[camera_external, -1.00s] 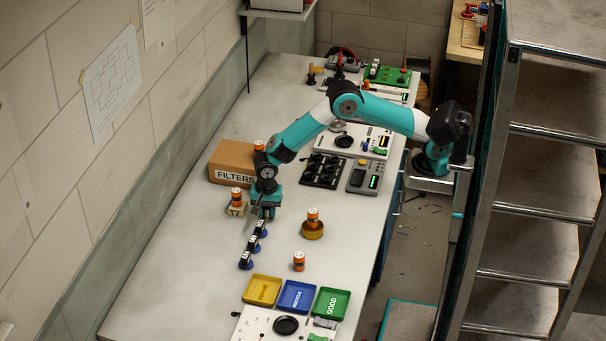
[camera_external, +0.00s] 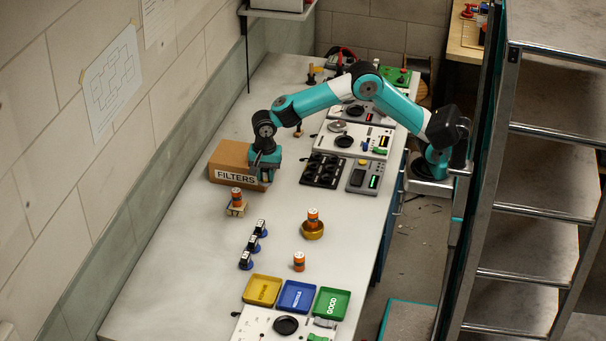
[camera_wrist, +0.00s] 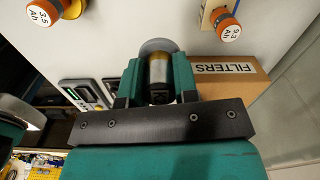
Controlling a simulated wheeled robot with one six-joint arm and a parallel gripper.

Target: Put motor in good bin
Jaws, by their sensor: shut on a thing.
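My gripper (camera_external: 264,179) is raised beside the front of the FILTERS box in the external view. In the wrist view my gripper (camera_wrist: 158,88) is shut on a short silver and brass-toned cylinder with a grey round end, seemingly the motor (camera_wrist: 159,68). The fingers hide its sides, and it is hard to make out in the external view. The green bin marked GOOD (camera_external: 343,296) is at the near end of the bench, right of the blue bin (camera_external: 283,300) and the yellow bin (camera_external: 249,296). All three look empty.
The FILTERS box (camera_external: 216,162) stands by the wall. An orange canister (camera_external: 236,198) is on a wooden stand, another (camera_external: 313,214) on a brass dish, another (camera_external: 299,261) on the bench. Several blue-based parts (camera_external: 254,243) form a row. A black socket block (camera_external: 322,170) is to the right.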

